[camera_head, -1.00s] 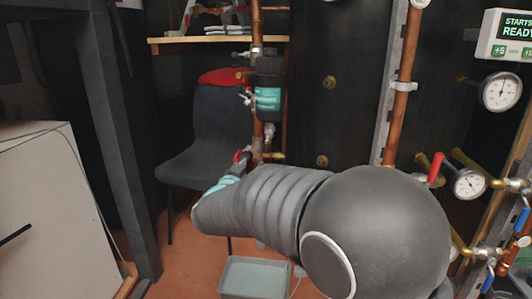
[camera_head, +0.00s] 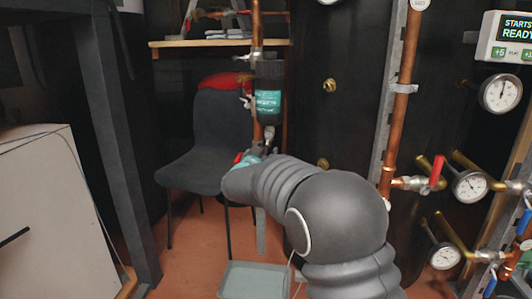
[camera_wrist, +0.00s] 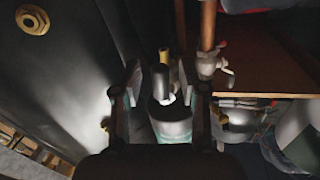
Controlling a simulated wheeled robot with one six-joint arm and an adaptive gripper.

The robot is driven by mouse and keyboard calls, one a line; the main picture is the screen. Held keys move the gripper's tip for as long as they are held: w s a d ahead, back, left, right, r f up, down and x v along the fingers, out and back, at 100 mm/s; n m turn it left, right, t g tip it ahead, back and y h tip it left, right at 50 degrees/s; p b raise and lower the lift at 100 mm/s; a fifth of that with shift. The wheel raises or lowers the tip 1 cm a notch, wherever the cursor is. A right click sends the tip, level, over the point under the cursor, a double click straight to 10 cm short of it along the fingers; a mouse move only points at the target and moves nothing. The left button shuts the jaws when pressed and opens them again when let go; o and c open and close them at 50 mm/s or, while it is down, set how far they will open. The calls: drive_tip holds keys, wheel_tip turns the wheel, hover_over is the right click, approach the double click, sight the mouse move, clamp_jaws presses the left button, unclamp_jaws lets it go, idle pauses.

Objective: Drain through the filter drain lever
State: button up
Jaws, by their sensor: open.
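The filter (camera_head: 268,100) is a dark cylinder with a teal label on the vertical copper pipe. A small metal drain fitting (camera_head: 268,133) hangs from its lower end. My gripper (camera_wrist: 165,88) is open in the wrist view, one finger on each side of a pale lever-like piece (camera_wrist: 163,95) at the end of the filter body (camera_wrist: 170,122). I cannot tell whether the fingers touch it. In the head view my arm hides most of the gripper, which is just below the filter. A small red part (camera_head: 238,158) shows beside the gripper.
A grey tray (camera_head: 255,281) lies on the floor below. A dark chair (camera_head: 205,140) stands behind, left of the pipe. A copper pipe (camera_head: 402,100), a red-handled valve (camera_head: 437,171) and gauges (camera_head: 470,186) are on the right. A pipe (camera_wrist: 208,30) runs close to the right finger.

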drive_tip(key=shift+w, duration=0.1)
clamp_jaws()
idle(0.4)
drive_tip(key=shift+a+r+m+g+y+p, duration=0.3)
drive_tip(key=shift+a+r+m+y+p, duration=0.35)
drive_tip(key=shift+m, duration=1.75)
drive_tip(key=shift+a+r+m+g+y+p, duration=0.35)
drive_tip(key=shift+a+r+m, duration=0.4)
drive_tip(key=shift+m, duration=1.65)
drive_tip(key=shift+a+r+m+g+y+p, duration=0.25)
drive_tip(key=shift+a+r+m+y+p, duration=0.5)
drive_tip(key=shift+m, duration=1.65)
drive_tip(key=shift+d+r, duration=0.15)
drive_tip(key=shift+d, duration=0.05)
unclamp_jaws()
